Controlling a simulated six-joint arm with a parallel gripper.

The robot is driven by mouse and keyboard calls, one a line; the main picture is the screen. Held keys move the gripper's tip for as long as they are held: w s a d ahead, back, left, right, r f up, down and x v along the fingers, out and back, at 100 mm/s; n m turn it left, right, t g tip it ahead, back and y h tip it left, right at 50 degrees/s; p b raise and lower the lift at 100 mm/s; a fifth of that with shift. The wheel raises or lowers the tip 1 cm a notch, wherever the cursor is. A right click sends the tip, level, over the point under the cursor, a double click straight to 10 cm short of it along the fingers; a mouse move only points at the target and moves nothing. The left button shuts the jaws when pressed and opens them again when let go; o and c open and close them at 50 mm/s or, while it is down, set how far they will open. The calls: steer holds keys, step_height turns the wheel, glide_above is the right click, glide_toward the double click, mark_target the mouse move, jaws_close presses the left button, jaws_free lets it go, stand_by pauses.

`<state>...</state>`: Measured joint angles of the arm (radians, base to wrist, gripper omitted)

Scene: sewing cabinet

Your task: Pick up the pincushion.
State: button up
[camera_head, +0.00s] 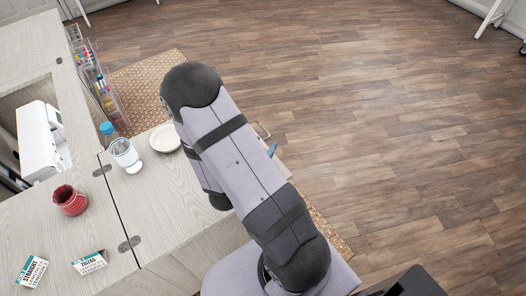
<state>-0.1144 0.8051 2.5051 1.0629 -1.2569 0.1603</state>
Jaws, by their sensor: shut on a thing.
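I cannot make out the pincushion in this view; my arm covers part of the cabinet top. My gripper is not visible either. The upper arm rises from the lower right to an elbow above the cabinet top, and the part beyond it is mostly hidden behind. A small dark part of my arm shows low beside the front edge.
A thread rack (100,85) stands behind.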

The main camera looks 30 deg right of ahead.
step_height(320, 180, up, 5)
steer(key=shift+r+p, duration=0.2)
steer(key=shift+p, duration=0.7)
